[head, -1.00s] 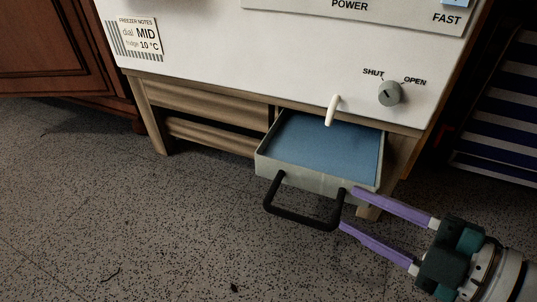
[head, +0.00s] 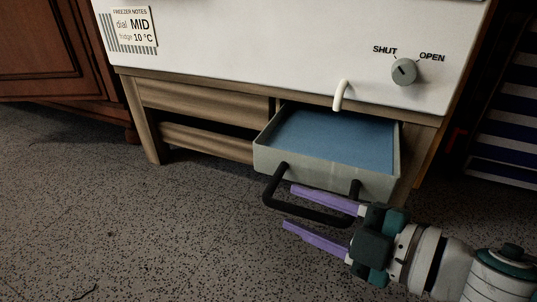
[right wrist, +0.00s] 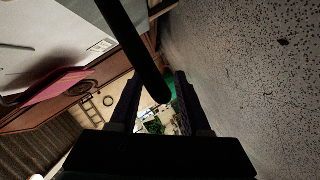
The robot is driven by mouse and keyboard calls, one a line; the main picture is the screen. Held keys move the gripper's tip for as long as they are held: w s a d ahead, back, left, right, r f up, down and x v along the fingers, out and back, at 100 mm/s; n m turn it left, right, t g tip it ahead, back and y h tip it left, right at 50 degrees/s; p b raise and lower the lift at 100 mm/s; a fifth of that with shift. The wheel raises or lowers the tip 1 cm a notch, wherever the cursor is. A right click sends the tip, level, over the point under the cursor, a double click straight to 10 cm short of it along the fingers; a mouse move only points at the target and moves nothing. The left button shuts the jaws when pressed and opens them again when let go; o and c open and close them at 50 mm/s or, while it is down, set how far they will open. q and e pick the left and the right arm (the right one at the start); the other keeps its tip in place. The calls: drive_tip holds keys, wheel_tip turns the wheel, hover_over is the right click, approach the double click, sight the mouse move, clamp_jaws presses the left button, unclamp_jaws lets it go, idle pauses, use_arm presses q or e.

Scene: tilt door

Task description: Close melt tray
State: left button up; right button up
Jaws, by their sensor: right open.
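The melt tray (head: 330,140) is a grey tray with a blue inside, pulled out below the white freezer front. Its black handle (head: 307,214) sticks out from the tray's front. My right gripper (head: 288,207) has purple fingers and is open at the handle, one finger on each side of the bar in the picture. In the right wrist view the black handle bar (right wrist: 133,45) reaches down between the open fingers (right wrist: 157,80). I cannot tell whether a finger touches it. My left gripper is not in view.
A white spout (head: 341,95) hangs over the tray's back edge. A knob (head: 404,71) marked SHUT and OPEN is on the freezer front. Wooden slats (head: 205,100) are left of the tray. The speckled floor (head: 150,230) in front is clear.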

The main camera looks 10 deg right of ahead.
clamp_jaws()
idle(0.4)
idle(1.1)
